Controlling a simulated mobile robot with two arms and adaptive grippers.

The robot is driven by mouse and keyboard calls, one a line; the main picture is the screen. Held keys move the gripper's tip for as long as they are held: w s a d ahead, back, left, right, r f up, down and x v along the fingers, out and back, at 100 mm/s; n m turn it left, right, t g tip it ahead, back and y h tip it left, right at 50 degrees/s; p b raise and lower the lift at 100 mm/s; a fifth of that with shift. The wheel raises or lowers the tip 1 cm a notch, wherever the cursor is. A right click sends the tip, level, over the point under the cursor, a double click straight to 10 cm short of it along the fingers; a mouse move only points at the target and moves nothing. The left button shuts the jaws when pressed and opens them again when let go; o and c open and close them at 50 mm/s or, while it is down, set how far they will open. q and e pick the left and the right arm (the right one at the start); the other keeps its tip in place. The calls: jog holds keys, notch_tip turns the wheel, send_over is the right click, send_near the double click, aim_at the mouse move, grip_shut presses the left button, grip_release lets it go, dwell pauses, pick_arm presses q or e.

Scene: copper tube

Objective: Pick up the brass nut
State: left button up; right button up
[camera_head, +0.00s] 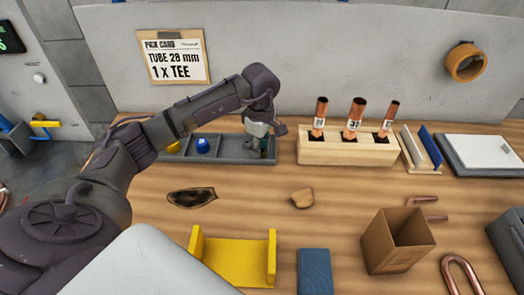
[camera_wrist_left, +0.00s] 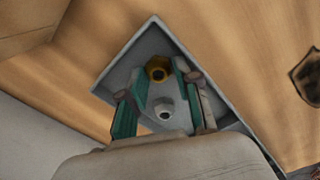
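The brass nut (camera_wrist_left: 157,69) shows in the left wrist view, lying near the corner of a grey tray (camera_wrist_left: 115,72). In the head view my left gripper (camera_head: 264,152) reaches down at the right end of the same tray (camera_head: 232,152) and hides the nut. In the left wrist view my left gripper (camera_wrist_left: 161,76) is open, with its green fingers on either side of the nut's line. I cannot tell whether they touch it. A pale grey ring-like piece (camera_wrist_left: 165,110) shows between the fingers. My right gripper is not in view.
A blue piece (camera_head: 203,145) sits further left in the tray. A wooden block (camera_head: 345,152) with several copper tubes stands to the right. A yellow bracket (camera_head: 230,262), a blue pad (camera_head: 315,272) and a cardboard box (camera_head: 395,242) stand nearer. The table around the dark patch (camera_head: 192,197) is mostly clear.

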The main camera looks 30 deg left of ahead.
pick_arm(q)
jog(key=shift+c, duration=0.5)
grip_shut()
jog(key=shift+r, duration=0.1)
